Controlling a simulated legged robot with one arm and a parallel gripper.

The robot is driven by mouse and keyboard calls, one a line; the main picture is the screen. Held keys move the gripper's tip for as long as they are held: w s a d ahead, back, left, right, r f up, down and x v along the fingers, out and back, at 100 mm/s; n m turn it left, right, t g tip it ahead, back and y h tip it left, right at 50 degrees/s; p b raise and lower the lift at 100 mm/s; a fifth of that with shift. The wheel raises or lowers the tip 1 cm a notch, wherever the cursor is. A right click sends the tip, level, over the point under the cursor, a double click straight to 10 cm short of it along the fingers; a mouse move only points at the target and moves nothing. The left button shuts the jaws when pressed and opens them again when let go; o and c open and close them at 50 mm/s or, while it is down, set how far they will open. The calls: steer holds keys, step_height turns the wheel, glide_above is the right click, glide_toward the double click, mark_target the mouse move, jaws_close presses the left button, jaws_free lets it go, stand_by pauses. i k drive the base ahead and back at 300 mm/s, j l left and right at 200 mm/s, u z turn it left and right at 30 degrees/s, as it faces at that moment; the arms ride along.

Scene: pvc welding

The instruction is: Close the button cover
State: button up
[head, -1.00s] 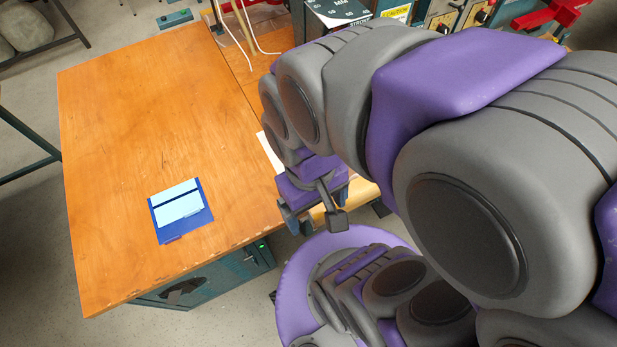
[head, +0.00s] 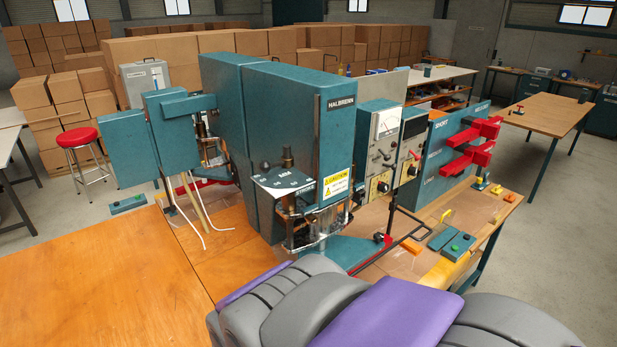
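My gripper is out of the head view now; only the upper part of my arm shows along the bottom edge. On the workbench to the right of the teal machine lie two small teal control boxes. One box (head: 458,246) has a round green button on top; the other box (head: 440,238) lies just left of it. A thin yellow upright piece (head: 446,214) stands behind them; it may be a raised button cover, but I cannot tell. A yellow-orange piece (head: 440,275) lies in front of them.
The bare tabletop (head: 90,280) at lower left is clear. A red stool (head: 80,140) stands behind.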

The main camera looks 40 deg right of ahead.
mark_target(438, 242)
steer(key=z, duration=2.35)
steer(key=i+l+u, duration=0.15)
steer(key=i+l, duration=0.45)
steer(key=i+l+u, duration=0.15)
steer(key=i+l, duration=0.5)
steer(key=i+l+u, duration=0.15)
steer(key=i+l, duration=0.45)
steer(key=l, duration=0.1)
